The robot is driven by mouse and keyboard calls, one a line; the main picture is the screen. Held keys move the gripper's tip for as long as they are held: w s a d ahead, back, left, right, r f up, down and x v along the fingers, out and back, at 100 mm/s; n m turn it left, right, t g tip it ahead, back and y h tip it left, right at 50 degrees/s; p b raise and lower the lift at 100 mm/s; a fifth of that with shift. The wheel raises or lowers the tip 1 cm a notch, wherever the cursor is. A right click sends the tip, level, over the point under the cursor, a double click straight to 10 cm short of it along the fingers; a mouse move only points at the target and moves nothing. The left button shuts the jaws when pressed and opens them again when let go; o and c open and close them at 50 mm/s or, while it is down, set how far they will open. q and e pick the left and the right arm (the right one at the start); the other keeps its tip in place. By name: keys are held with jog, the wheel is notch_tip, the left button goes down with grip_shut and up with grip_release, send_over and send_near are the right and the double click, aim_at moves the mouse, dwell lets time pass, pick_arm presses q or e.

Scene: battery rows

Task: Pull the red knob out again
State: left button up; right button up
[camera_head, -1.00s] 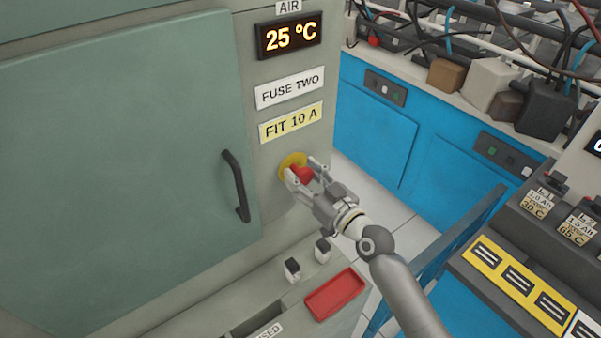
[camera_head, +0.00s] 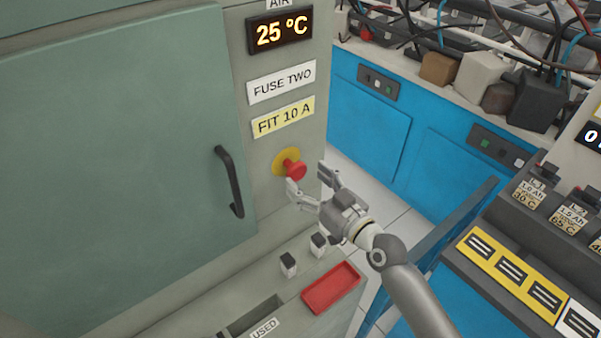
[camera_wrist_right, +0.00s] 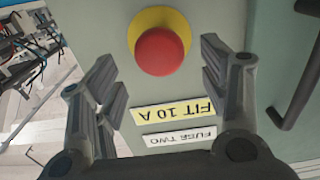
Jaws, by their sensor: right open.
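The red knob (camera_head: 295,170) stands out from its round yellow plate (camera_head: 283,159) on the grey cabinet front, below the FIT 10 A label. In the right wrist view the red knob (camera_wrist_right: 159,51) lies ahead between the finger lines, with the yellow plate (camera_wrist_right: 137,22) behind it. My right gripper (camera_head: 308,186) is open and empty, just in front of and below the knob, apart from it. Its spread fingers also show in the right wrist view (camera_wrist_right: 158,85). My left gripper is not in view.
A cabinet door with a dark handle (camera_head: 229,182) is left of the knob. Below are a red tray (camera_head: 331,288), two small dark-topped blocks (camera_head: 288,264) and a slot marked USED. Blue cabinets (camera_head: 370,125) stand behind; a battery rack (camera_head: 530,270) is at right.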

jog(key=v, duration=0.8)
